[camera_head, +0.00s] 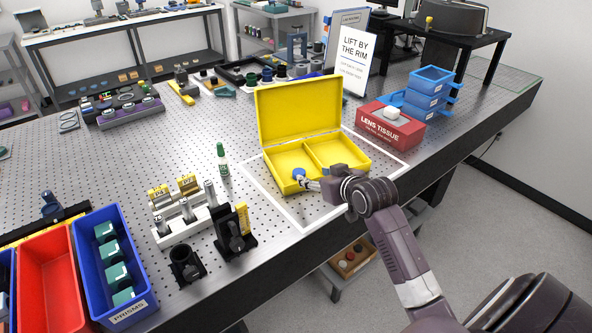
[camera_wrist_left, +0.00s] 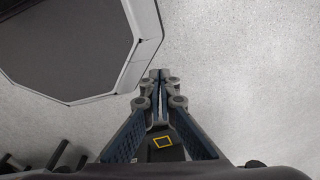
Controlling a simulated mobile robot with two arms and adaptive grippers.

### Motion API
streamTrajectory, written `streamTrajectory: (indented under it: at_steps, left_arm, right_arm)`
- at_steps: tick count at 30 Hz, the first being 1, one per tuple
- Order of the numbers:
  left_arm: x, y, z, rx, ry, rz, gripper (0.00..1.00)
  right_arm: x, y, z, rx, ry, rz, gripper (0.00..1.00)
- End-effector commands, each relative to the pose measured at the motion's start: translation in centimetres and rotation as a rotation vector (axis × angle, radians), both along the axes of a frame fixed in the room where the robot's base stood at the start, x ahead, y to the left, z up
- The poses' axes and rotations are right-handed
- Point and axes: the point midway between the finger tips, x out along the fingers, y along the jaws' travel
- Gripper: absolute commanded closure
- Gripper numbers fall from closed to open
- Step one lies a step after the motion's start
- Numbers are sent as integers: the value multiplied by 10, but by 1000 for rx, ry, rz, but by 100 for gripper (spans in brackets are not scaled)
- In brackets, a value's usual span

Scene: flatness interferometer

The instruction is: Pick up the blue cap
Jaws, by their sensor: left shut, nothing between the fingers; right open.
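The blue cap (camera_head: 299,173) is a small round blue piece in the left compartment of the open yellow box (camera_head: 299,108), near its front wall. My right gripper (camera_head: 305,182) reaches in from the right over the front of the box. Its fingertips are open and right at the cap; I cannot tell whether they touch it. My left gripper (camera_wrist_left: 158,100) shows only in the left wrist view. It is shut and empty, above a bare grey floor.
A red lens tissue box (camera_head: 390,127) and stacked blue trays (camera_head: 428,92) stand right of the yellow box. A green-capped bottle (camera_head: 222,160), optics mounts (camera_head: 235,232) and the blue prisms bin (camera_head: 128,312) stand left. The perforated table (camera_head: 120,180) has free room behind them.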

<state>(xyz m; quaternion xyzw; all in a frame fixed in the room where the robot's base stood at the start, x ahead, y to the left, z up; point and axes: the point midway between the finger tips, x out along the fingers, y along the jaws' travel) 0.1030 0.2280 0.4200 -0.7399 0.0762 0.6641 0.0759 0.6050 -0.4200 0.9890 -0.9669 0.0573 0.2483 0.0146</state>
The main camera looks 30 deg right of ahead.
Motion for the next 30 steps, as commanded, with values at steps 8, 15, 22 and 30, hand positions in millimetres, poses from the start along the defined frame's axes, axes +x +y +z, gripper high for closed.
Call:
streamTrajectory:
  at_steps: [8, 15, 22, 30]
  left_arm:
    - [-31, 7, 6, 10, 44, -1, 100]
    - [-16, 9, 11, 11, 24, 0, 100]
    - [-1, 7, 21, 8, 0, 2, 100]
    - [-9, 8, 22, 10, 12, 2, 100]
  right_arm:
    - [34, -3, -18, 2, 0, 0, 50]
    - [46, -4, -24, 2, 0, 0, 50]
    - [71, -4, -39, 2, 1, -1, 50]
    - [84, -5, -47, 0, 0, 0, 50]
